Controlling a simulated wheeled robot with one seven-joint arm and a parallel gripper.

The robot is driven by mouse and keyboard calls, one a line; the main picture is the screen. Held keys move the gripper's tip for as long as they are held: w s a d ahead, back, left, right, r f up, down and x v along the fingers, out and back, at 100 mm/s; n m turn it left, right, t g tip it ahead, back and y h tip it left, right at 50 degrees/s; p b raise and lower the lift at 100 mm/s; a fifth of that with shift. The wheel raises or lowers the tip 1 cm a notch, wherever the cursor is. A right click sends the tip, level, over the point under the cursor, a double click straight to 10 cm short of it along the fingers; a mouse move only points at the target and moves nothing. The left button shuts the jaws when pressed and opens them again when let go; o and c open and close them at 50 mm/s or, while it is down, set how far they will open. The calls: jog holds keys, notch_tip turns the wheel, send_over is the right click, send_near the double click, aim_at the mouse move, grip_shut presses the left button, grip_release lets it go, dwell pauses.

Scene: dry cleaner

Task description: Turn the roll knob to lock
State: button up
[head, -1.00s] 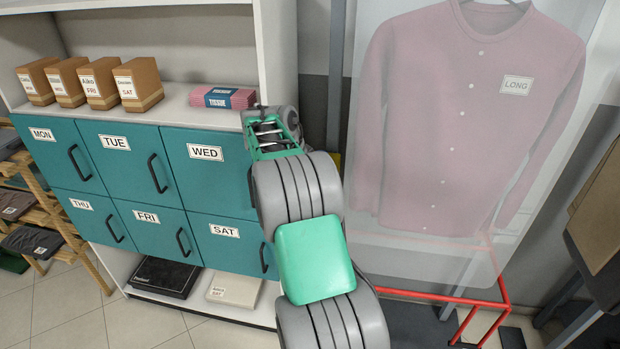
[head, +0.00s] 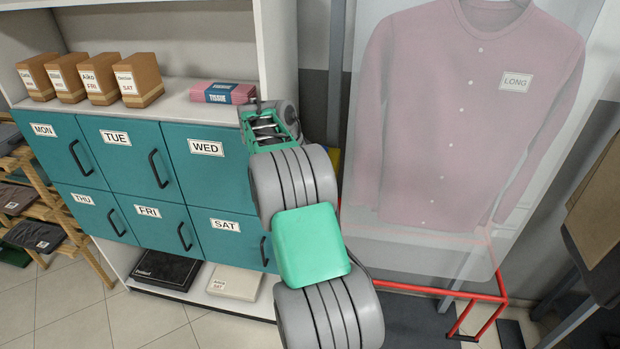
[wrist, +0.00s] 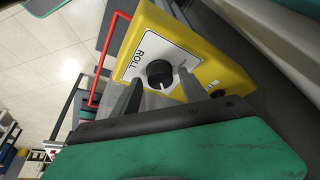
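The roll knob (wrist: 159,74) is a round black dial with a white mark pointing toward the bottom of the wrist view. It sits on a white plate lettered ROLL, on a yellow control box (wrist: 206,56). Other lettering on the plate is too small or covered to read. My gripper (wrist: 158,80) is open, one finger on each side of the knob. A gap shows beside the left finger; whether the right finger touches the knob I cannot tell. In the head view my arm hides the knob, and only a yellow sliver of the box shows beside it.
A bagged pink shirt (head: 460,110) hangs at right above a red rail (head: 430,290). Tiled floor is clear at lower left.

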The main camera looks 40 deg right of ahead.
jog(key=shift+o, duration=0.5)
jog(key=p+v, duration=0.1)
jog(key=v, duration=0.6)
jog(key=shift+r, duration=0.4)
jog(key=shift+a, duration=0.15)
